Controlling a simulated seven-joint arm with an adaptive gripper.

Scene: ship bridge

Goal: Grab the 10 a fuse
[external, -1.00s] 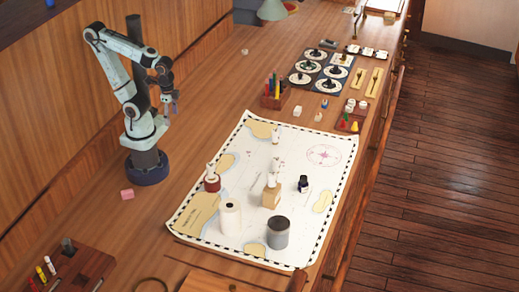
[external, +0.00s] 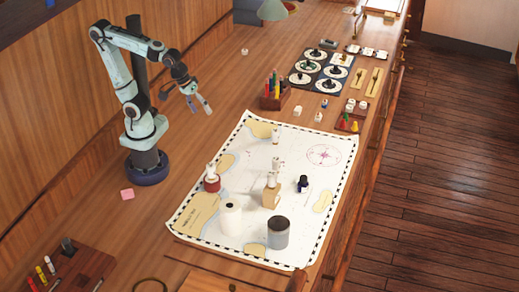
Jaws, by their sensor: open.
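My gripper (external: 198,104) is open and empty, held in the air above the bare wood between my base and the chart. Its two fingers are spread and point down. I cannot tell which thing is the 10 A fuse, as no label is readable at this size. Small pieces near the chart's far edge include a white one (external: 297,110), another white one (external: 318,117) and a blue-and-white one (external: 324,103). Two more whitish pieces (external: 356,104) stand farther right. My gripper is well apart from all of them.
The chart (external: 300,218) bears a white roll (external: 231,218), a grey can (external: 278,232), a dark bottle (external: 303,184) and figurines. A pen holder (external: 274,97) and a dial panel (external: 320,67) stand beyond. A pink block (external: 127,194) lies near my base. A wooden rack (external: 95,262) is lower left.

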